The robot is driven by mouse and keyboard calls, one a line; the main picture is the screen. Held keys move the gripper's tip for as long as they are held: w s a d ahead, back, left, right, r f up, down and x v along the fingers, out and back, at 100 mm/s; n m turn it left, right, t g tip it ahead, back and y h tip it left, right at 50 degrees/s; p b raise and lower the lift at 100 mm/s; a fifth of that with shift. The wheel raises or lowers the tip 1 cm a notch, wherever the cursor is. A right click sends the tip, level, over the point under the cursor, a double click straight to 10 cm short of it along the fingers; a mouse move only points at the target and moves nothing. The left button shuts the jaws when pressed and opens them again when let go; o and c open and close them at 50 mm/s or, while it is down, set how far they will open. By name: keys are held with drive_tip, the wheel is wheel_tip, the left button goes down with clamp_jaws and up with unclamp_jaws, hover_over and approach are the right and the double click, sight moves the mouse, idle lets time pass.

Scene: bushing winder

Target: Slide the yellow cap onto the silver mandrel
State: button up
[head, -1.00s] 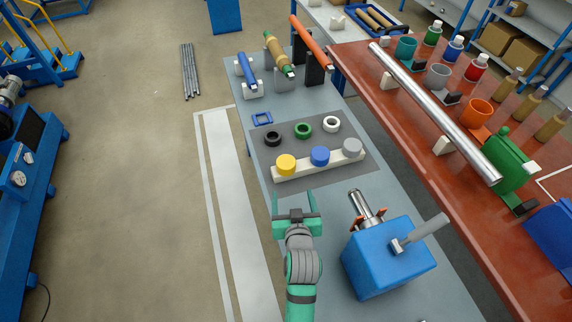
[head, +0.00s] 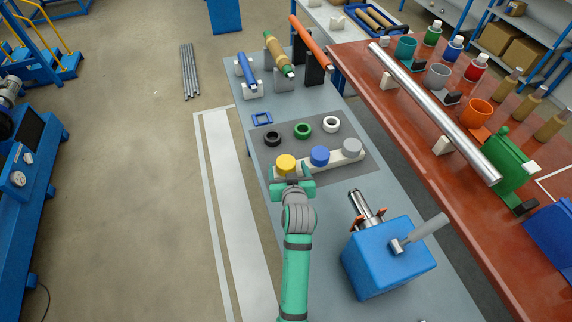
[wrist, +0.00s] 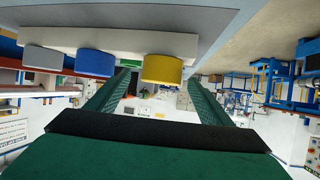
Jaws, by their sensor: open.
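The yellow cap (head: 286,162) stands at the left end of a white rack bar on the grey table. My gripper (head: 289,172) is open around the near side of the cap's place, its fingers reaching toward it. In the wrist view the yellow cap (wrist: 162,69) is ahead of and between the two green fingers; I cannot tell whether either finger touches it. The silver mandrel (head: 361,204) sticks out from the blue winder box (head: 388,257), to the right of my gripper, with its free end bare.
A blue cap (head: 320,156) and a grey cap (head: 352,146) stand on the same white bar (head: 337,164). Black, green (head: 303,130) and white rings lie behind. The winder's grey handle (head: 420,234) sticks out rightward. A red bench (head: 420,150) runs along the right.

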sight(287, 165)
drive_tip(key=shift+x, duration=1.9)
drive_tip(key=shift+a, duration=0.1)
drive_tip(key=c, duration=1.2)
drive_tip(key=shift+o, duration=0.2)
drive_tip(key=shift+r, duration=0.1)
